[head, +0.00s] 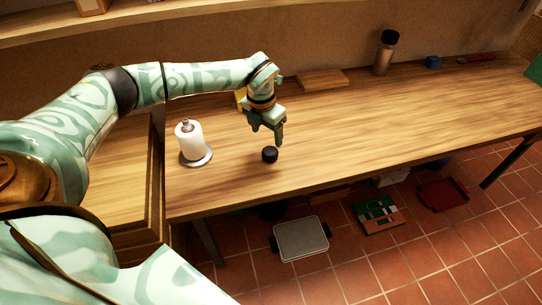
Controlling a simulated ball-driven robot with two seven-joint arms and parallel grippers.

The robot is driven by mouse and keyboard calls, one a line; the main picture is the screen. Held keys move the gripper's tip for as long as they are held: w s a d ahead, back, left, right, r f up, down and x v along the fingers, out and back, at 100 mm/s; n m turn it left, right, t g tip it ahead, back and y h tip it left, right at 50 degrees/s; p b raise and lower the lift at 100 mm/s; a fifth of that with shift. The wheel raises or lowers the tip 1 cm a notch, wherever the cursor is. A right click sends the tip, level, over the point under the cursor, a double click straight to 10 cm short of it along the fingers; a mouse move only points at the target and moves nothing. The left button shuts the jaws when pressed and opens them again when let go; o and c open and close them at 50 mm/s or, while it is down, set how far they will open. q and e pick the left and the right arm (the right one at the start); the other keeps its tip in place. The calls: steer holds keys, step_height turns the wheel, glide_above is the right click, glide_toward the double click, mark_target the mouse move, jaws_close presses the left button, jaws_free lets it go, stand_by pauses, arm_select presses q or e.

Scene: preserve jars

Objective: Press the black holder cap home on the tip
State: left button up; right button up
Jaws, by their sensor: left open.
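The black cap (270,155) is a small dark round piece on the wooden table, near the front edge. The holder (201,161) stands to its left: a grey round base with a white roll (189,140) upright on it and a greyish tip (186,124) showing bare at the top. My left gripper (267,133) points down just above and behind the cap, open with nothing between its fingers. Whether a finger touches the cap I cannot tell. My right gripper is not in view.
A wooden board (323,80), a dark-topped bottle (384,54), a blue block (433,62) and a red item (482,58) stand along the back. The table's right half is mostly clear.

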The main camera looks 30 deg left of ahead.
mark_target(270, 151)
arm_select(q)
step_height(270, 151, down, 3)
steer(key=shift+w+d+b, duration=0.1)
steer(key=shift+w+b, duration=0.05)
steer(key=shift+b, duration=0.15)
steer(key=f, duration=0.1)
steer(key=f+b, duration=0.1)
steer(key=f, duration=0.1)
steer(key=f+b, duration=0.1)
steer(key=f, duration=0.1)
steer(key=shift+w+d+f, duration=0.15)
steer(key=shift+w, duration=0.15)
steer(key=shift+r, duration=0.2)
steer(key=c, duration=1.1)
